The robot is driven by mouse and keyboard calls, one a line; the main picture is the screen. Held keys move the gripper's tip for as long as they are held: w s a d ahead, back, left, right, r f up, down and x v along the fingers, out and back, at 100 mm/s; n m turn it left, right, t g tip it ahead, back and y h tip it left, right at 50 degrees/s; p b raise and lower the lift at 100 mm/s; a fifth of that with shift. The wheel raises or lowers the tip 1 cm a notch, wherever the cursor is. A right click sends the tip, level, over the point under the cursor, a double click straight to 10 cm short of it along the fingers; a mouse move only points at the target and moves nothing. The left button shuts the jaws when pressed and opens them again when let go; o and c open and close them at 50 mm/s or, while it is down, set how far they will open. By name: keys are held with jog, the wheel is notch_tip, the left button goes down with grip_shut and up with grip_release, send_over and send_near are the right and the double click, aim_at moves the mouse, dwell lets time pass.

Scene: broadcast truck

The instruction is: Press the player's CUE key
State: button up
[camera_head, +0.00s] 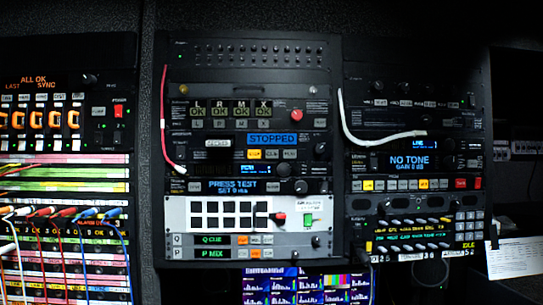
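A rack unit with a blue display reading STOPPED (272,139) sits in the middle rack; it looks like the player. Below that display is a short row of keys: a lit orange key (254,154), with darker keys (281,154) to its right. Their labels are too small to read, so I cannot tell which one is CUE. Lower in the same rack, a grey panel has a green display reading Q CUE (212,240), with small orange and white keys (254,240) beside it. My gripper is not in view.
A red cable (164,110) hangs along the middle rack's left side. A white cable (350,130) loops over the right rack. The left rack holds a patch bay with coloured cords (60,212). A monitor (290,285) is below the middle rack; a paper sheet (514,257) is at lower right.

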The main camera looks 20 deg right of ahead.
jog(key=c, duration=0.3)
